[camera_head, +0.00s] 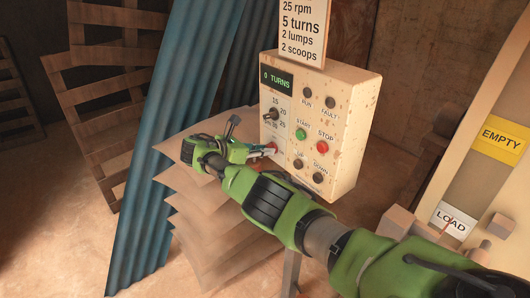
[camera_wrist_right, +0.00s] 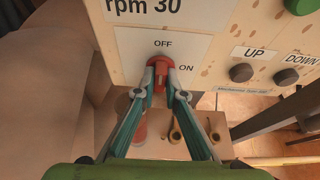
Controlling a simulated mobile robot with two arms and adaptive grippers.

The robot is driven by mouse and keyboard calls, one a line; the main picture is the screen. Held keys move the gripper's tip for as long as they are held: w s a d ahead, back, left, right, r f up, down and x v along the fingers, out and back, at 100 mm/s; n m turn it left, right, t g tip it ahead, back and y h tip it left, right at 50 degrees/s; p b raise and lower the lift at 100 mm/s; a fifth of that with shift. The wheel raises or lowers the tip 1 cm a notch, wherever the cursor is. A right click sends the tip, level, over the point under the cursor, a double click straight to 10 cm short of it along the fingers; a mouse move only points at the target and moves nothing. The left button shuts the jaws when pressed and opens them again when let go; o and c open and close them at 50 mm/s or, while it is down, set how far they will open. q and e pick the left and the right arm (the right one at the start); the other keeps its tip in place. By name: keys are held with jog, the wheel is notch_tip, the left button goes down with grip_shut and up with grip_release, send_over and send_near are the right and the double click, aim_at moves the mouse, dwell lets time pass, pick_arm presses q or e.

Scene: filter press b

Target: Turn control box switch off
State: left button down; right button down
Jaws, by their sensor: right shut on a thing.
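The cream control box (camera_head: 350,115) stands in the middle of the head view, with a display reading "0 TURNS". Its red switch (camera_wrist_right: 160,66) shows in the right wrist view, on a white plate marked OFF above and ON to the right. My right gripper (camera_wrist_right: 160,84) is shut on the red switch, a fingertip on each side. In the head view the right gripper (camera_head: 268,151) reaches the box's lower left front, and the arm partly hides the switch. The knob points roughly up towards OFF, but its exact angle is hard to tell. My left gripper is not in view.
Green START (camera_head: 300,134) and red STOP (camera_head: 322,147) buttons sit right of the switch, with dark UP and DOWN buttons below. Stacked sacks (camera_head: 205,220) and a blue corrugated sheet (camera_head: 180,120) stand left. Wooden blocks (camera_head: 395,221) lie at right near the LOAD sign.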

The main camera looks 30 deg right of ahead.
jog(key=shift+f, duration=0.1)
jog(key=c, duration=2.1)
grip_release()
jog(key=v, duration=1.2)
